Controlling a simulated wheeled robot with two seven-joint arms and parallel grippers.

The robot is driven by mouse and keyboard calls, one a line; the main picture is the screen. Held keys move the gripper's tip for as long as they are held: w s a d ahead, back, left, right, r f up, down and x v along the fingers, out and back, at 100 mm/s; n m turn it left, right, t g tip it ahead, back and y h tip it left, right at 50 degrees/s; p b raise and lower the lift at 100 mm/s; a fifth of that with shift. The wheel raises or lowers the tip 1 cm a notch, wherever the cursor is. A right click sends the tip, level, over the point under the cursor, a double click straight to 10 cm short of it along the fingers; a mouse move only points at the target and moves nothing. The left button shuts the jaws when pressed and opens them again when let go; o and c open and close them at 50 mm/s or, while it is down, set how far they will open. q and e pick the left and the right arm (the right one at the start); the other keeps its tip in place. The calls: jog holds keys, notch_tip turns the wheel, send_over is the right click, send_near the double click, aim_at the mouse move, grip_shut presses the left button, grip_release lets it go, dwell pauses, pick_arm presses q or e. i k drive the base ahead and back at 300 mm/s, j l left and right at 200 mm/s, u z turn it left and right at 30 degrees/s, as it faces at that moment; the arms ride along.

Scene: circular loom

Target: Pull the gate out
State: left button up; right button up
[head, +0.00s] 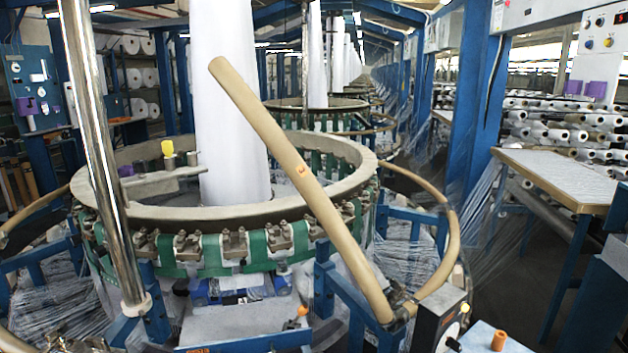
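A long tan bar (300,175), which looks like the gate, stands tilted in front of the circular loom (245,213). Its lower end is at a dark joint (405,303) at the lower right, by the end of a curved tan rail (452,225). Its upper end points up and left, free in the air, in front of the white fabric column (228,100). An orange mark shows near its middle. Neither of my grippers is in view, and nothing is seen holding the bar.
A shiny metal post (95,150) rises at the left. Blue frame beams (345,295) and a control box (440,318) stand low in front. A table (560,175) is at the right. A blue panel (35,90) is at the left. Dark floor shows between loom and table.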

aim_at(254, 327)
jog(key=i+j+u, duration=0.25)
jog(key=u, duration=0.15)
jog(key=i+j+u, duration=0.15)
jog(key=u, duration=0.25)
jog(key=i, duration=0.1)
